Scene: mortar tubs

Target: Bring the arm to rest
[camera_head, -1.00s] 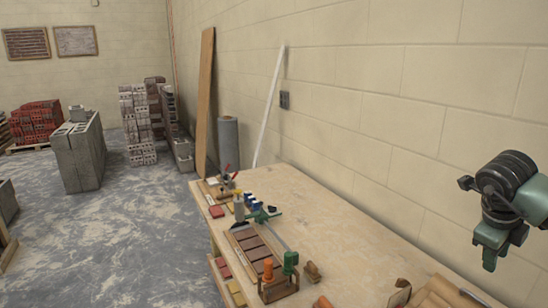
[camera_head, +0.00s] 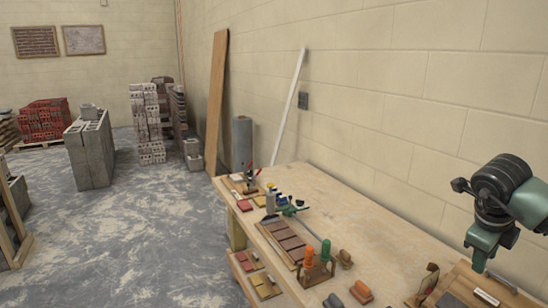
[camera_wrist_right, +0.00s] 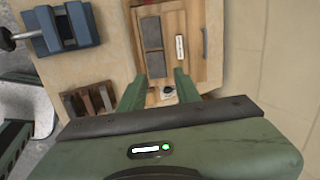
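My right gripper (camera_head: 480,262) hangs from the green and black arm at the right of the head view, above the near right end of the workbench (camera_head: 375,247). In the right wrist view its two green fingers (camera_wrist_right: 158,90) stand well apart, with nothing held between them. Beyond the fingers lies a wooden tray (camera_wrist_right: 190,68) with grey blocks and a white label. The fingers appear above it; the exact gap is hard to judge.
The bench holds a tray of brown tiles (camera_head: 283,238), orange and green handled tools (camera_head: 319,262) and small blocks. A blue clamp-like tool (camera_wrist_right: 63,28) shows in the wrist view. A wall runs along the bench's far side. Open floor (camera_head: 130,235) lies left.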

